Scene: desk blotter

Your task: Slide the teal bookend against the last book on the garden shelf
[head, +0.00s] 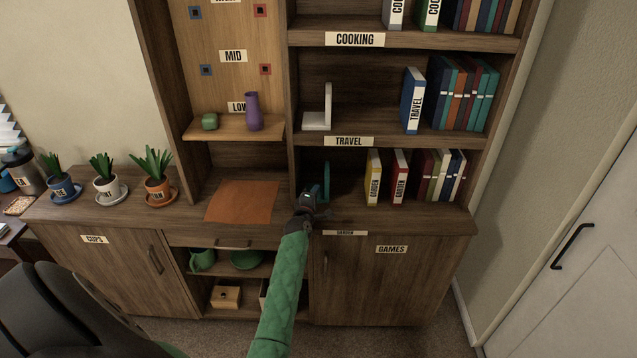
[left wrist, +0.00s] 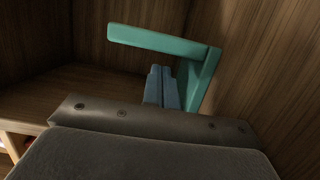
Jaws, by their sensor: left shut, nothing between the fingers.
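The teal bookend (head: 326,181) stands on the garden shelf, left of the yellow garden book (head: 373,178), with a gap between them. A red garden book (head: 399,176) stands further right. My left gripper (head: 310,191) is at the shelf's front, just left of the bookend, shut and empty. In the left wrist view the shut fingers (left wrist: 161,88) are close beside the bookend's teal plate (left wrist: 207,78); whether they touch cannot be told. Its long teal arm (left wrist: 155,40) reaches left beyond the fingertips. My right gripper is not in view.
Several more books (head: 440,177) stand at the shelf's right. The travel shelf (head: 348,141) above holds a white bookend (head: 318,112) and books. An orange mat (head: 242,202) lies to the left on the counter. The cabinet's dividing wall is close left of my gripper.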

